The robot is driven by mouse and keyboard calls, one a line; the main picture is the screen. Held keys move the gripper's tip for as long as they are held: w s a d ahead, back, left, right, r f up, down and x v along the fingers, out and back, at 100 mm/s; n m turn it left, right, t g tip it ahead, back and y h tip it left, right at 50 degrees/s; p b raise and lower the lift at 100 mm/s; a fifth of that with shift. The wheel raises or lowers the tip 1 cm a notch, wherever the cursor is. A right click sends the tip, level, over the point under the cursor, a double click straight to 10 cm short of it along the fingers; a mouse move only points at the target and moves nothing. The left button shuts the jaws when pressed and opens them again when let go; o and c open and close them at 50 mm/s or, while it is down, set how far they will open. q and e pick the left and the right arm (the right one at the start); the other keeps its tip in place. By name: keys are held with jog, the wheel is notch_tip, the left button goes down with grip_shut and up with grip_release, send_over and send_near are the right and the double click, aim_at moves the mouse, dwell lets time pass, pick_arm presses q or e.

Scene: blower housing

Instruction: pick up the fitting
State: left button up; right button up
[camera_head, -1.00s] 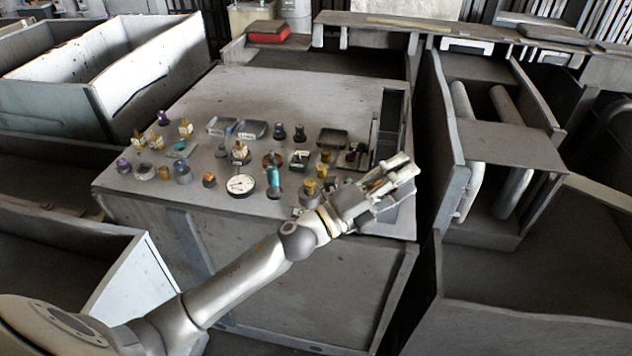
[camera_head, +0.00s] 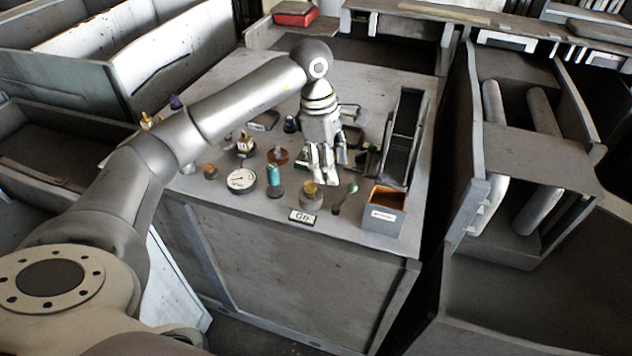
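My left arm comes in from the left and arches over the grey table. Its gripper (camera_head: 325,180) points down among the small parts on the table's right half. Its fingers look close together, and I cannot tell whether anything is between them. Which part is the fitting is not clear. A brass-coloured piece on a round grey base (camera_head: 310,195) stands just in front of the fingertips. Another small brass-coloured piece (camera_head: 245,145) stands farther left. The arm and hand hide several parts behind them. My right gripper is not in view.
An orange-lined open box (camera_head: 385,213) stands at the front right corner. A tall dark open bin (camera_head: 404,140) stands behind it.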

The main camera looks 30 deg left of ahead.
pick_arm(q)
jog(key=y, duration=0.2)
send_near(310, 184)
jog(key=w, duration=0.2)
jog(key=shift+s+a+f+g, duration=0.1)
jog(key=shift+s+a+g, duration=0.15)
jog(key=shift+s+g, duration=0.05)
notch_tip(310, 184, down, 5)
jog(key=shift+s+p, duration=0.15)
jog(key=shift+p, duration=0.6)
jog(key=shift+s+d+f+p, duration=0.15)
jog(key=shift+f+p, duration=0.3)
jog(key=shift+f, duration=0.05)
jog(key=f+p, duration=0.1)
jog(key=f, duration=0.2)
jog(key=shift+s+d+f+p, duration=0.1)
jog(key=shift+s+d+p, duration=0.05)
jog(key=shift+s+p, duration=0.15)
jog(key=shift+w+f, duration=0.15)
jog(key=shift+f, duration=0.4)
grip_shut()
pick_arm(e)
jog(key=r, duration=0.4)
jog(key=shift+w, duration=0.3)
